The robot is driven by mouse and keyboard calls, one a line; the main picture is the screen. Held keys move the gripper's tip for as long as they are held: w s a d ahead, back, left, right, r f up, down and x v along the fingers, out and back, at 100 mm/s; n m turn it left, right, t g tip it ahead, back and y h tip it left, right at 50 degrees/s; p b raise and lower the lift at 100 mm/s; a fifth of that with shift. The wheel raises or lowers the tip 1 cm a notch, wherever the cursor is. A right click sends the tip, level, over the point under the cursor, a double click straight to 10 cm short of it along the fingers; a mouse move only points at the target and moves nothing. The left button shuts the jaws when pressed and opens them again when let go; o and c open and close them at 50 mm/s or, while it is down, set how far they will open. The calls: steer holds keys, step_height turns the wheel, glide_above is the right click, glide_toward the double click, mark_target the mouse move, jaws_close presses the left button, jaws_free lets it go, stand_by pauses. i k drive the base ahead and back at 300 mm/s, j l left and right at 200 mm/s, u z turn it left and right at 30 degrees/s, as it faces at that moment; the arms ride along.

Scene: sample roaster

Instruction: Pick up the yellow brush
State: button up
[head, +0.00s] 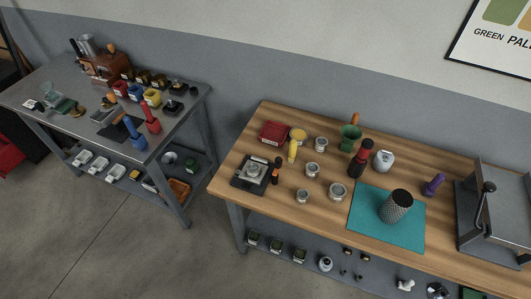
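The yellow brush (292,151) appears to be the small, narrow yellow object on the wooden table, in the left half of its top. It is small in the head view, so its bristles cannot be made out. It stands just in front of a round yellow-topped item (299,134), with a red tray (273,133) to its left and a metal tin (320,144) to its right. Nothing covers it from this side. My gripper is not in view.
A grey metal table (55,100) stands left across open floor (120,235).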

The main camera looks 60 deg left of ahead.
mark_target(293, 145)
steer(key=u, duration=2.1)
